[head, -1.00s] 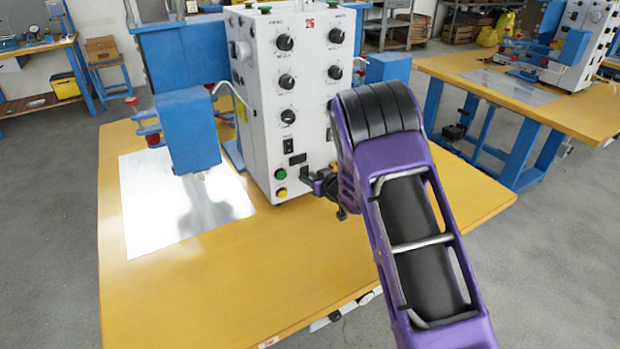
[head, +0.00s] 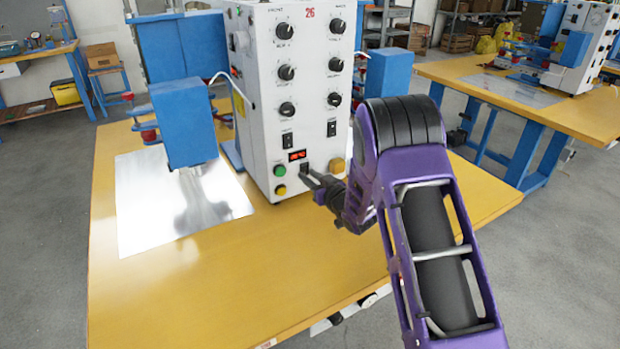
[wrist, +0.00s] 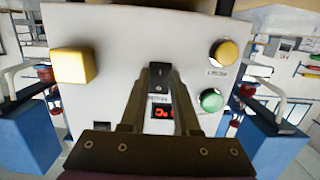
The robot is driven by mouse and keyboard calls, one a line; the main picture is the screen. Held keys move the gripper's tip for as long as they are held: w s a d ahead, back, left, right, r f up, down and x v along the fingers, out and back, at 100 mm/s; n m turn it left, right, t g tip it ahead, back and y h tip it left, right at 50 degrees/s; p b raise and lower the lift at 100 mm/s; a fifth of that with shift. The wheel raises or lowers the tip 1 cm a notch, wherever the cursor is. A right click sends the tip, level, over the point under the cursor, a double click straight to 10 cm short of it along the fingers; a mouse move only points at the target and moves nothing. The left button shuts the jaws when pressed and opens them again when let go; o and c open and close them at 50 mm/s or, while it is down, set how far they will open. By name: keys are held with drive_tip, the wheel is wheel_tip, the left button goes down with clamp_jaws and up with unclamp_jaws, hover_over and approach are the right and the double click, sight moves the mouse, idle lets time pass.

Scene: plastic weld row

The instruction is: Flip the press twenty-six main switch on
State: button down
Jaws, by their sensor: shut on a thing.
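The white press control box (head: 262,120) carries a red "26" at its top. A small black rocker switch (wrist: 159,75) sits low on its front, beside the display (head: 298,155), which is lit red. The display also shows in the wrist view (wrist: 163,113). My gripper (head: 307,173) is at the switch, its two fingers closed around it in the wrist view (wrist: 158,72). The fingers partly hide the switch, so its exact tilt is hard to tell. Its label is only partly readable.
A green button (head: 280,170) and a yellow button (head: 281,190) lie left of the switch; a yellow block (head: 337,166) lies right. The yellow tabletop (head: 250,270) is clear in front.

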drive_tip(key=c, duration=0.6)
unclamp_jaws()
drive_tip(key=shift+c, duration=0.2)
drive_tip(key=v, duration=1.7)
drive_tip(key=shift+s+p, duration=0.2)
drive_tip(key=shift+p, duration=0.25)
drive_tip(key=shift+d, duration=0.1)
